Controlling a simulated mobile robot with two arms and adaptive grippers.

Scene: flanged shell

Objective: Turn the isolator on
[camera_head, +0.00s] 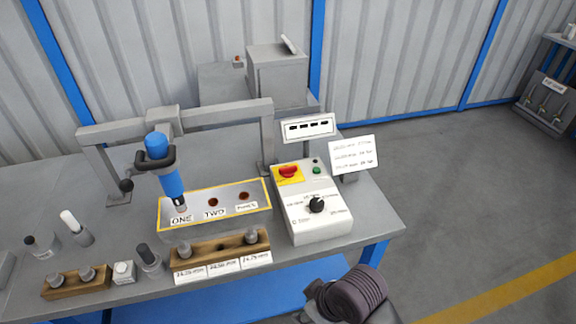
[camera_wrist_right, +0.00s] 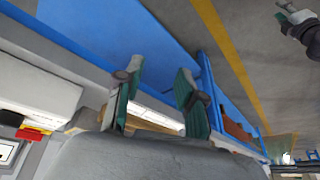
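The isolator is a red rotary handle (camera_head: 289,172) on a yellow plate, on the upper left of the white control box (camera_head: 318,218). It also shows at the lower left edge of the right wrist view (camera_wrist_right: 35,132). Its exact handle angle is hard to read. My right gripper (camera_head: 316,292) is low in front of the table's right end, apart from the box. In the wrist view its two teal-padded fingers (camera_wrist_right: 158,92) stand apart with nothing held between them. A dark arm with a small gripper-like end (camera_wrist_right: 292,14) shows at that view's top right, probably my left gripper; its opening is unclear.
A black selector knob (camera_head: 316,205) and a green button (camera_head: 316,169) share the box. A sign (camera_head: 308,127) and white card (camera_head: 353,155) stand behind it. To the left are a blue tool (camera_head: 167,168), a yellow-edged block (camera_head: 188,230) and wooden racks. Floor at right is clear.

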